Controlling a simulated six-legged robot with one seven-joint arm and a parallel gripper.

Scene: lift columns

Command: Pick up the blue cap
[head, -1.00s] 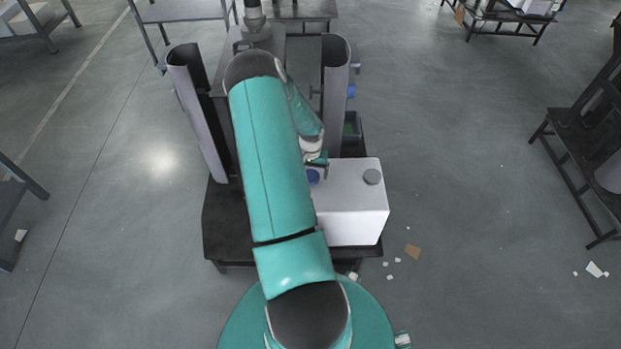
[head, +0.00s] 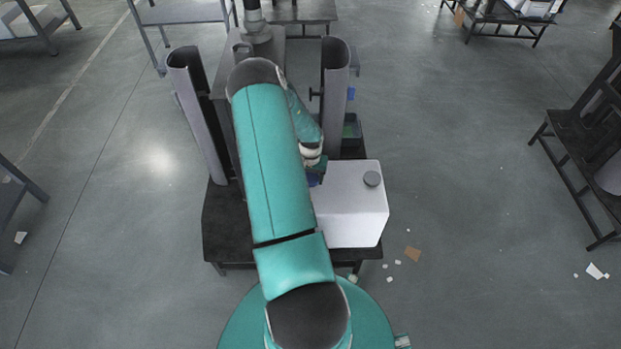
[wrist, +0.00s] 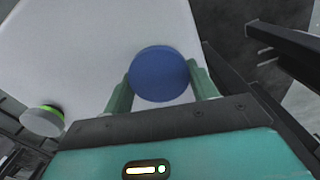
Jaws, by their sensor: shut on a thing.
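The blue cap (wrist: 159,74) is a round disc on the top of the white box-shaped container (wrist: 90,50). In the wrist view my gripper (wrist: 160,88) has its two green fingers on either side of the cap, shut on it. Whether the cap has left the container's top cannot be told. In the head view a sliver of the blue cap (head: 314,180) shows beside my arm at the container's (head: 350,215) left part. My gripper is mostly hidden by my arm there.
A grey cap (head: 372,179) sits on the container's right part. The container stands on a dark table (head: 230,235) with tall curved grey columns (head: 335,95) behind. A green-lined bin (head: 352,130) is behind the container. Small debris (head: 412,254) lies on the floor at right.

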